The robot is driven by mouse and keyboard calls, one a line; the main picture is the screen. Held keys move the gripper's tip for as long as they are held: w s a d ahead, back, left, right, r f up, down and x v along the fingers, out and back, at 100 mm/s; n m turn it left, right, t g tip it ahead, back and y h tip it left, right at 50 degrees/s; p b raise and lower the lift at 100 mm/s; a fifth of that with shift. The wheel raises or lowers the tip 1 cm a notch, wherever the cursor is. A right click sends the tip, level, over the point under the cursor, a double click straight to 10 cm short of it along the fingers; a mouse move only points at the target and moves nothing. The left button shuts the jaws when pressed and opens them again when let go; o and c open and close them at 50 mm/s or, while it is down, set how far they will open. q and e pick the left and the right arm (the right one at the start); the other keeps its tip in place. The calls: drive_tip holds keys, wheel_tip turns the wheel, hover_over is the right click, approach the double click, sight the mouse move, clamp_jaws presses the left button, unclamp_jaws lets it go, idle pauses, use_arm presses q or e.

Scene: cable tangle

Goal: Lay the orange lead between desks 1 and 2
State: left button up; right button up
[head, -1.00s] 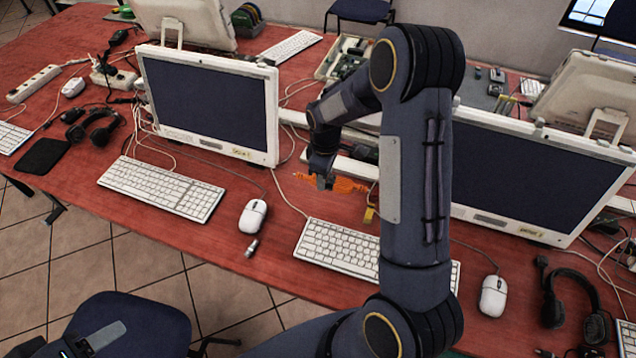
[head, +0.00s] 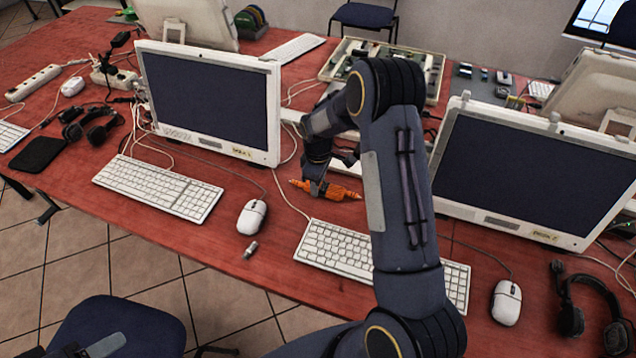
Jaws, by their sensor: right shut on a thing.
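The orange lead (head: 340,193) is a short bundle between the two front monitors, just behind a white keyboard. My right gripper (head: 317,188) is shut on it from above; the fingertips are partly hidden. I cannot tell whether the lead touches the table. The left monitor (head: 207,98) has a yellow label that seems to read desk 1. The right monitor (head: 520,172) has a similar label, seemingly desk 2.
A keyboard (head: 335,248) lies in front of the lead, partly behind my right arm. A mouse (head: 252,217) and a small metallic piece (head: 250,249) lie to its left. An open tray of electronics (head: 340,58) stands behind. A headset (head: 600,310) lies at right.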

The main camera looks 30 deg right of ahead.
drive_tip(key=shift+f, duration=0.15)
drive_tip(key=o, duration=1)
